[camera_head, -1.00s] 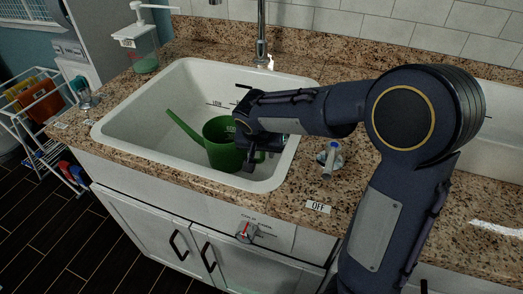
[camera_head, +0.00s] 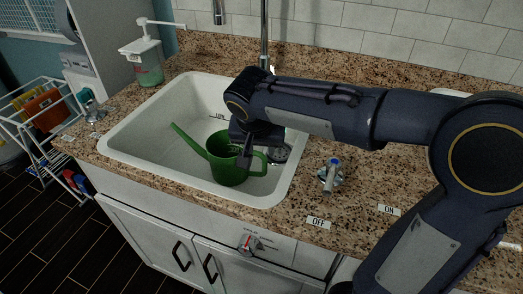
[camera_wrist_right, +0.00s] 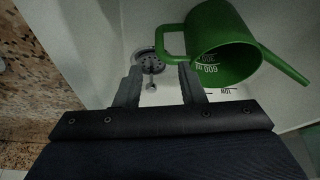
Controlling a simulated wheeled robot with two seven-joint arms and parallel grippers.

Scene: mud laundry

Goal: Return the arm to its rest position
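My right arm reaches in from the right over the sink (camera_head: 150,125). Its gripper (camera_head: 246,158) points down close to the green watering can (camera_head: 226,170), by the handle side. In the right wrist view the gripper (camera_wrist_right: 160,75) is open, with its two fingers apart and nothing between them. The can (camera_wrist_right: 225,45) stands in the sink beyond the fingertips; its handle (camera_wrist_right: 172,42) is nearest, and its spout points away to the right. I cannot tell whether a finger touches the handle. My left gripper is not in view.
A tap (camera_head: 264,40) stands at the back of the sink. A blue-topped valve (camera_head: 331,175) and an OFF label (camera_head: 318,222) are on the granite counter, right of the sink. A soap dispenser (camera_head: 146,62) stands back left. The sink drain (camera_wrist_right: 151,62) lies below the fingers.

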